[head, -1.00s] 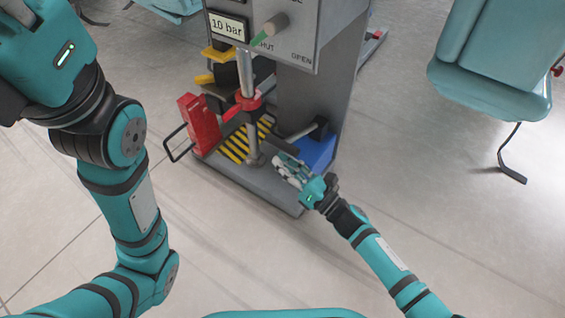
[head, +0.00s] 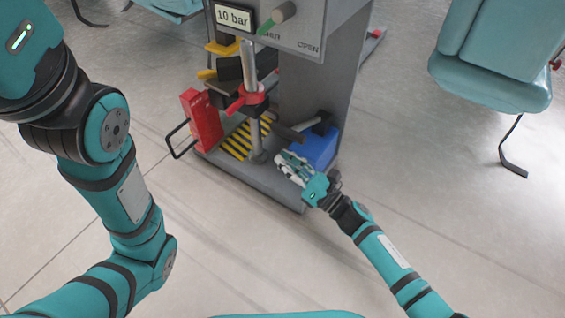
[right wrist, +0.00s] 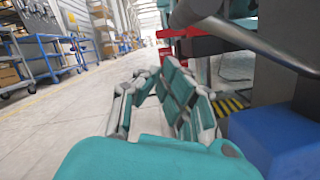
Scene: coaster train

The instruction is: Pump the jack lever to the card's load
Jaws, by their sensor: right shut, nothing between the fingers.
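The press stand (head: 303,90) holds a display (head: 234,17) reading 10 bar. Beside it is a valve knob (head: 275,18) with a green pointer; the plate shows OPEN and a partly hidden label. My right gripper (head: 282,160) is shut and empty, just below the lever, in front of the blue body. It also shows in the right wrist view (right wrist: 160,80), beside a grey bar. My left gripper is out of view. No load card is visible.
A red block (head: 202,120) with a black wire loop stands at the base's left, beside a striped yellow-black plate (head: 240,142). A teal chair (head: 492,60) is at right. Floor in front is clear.

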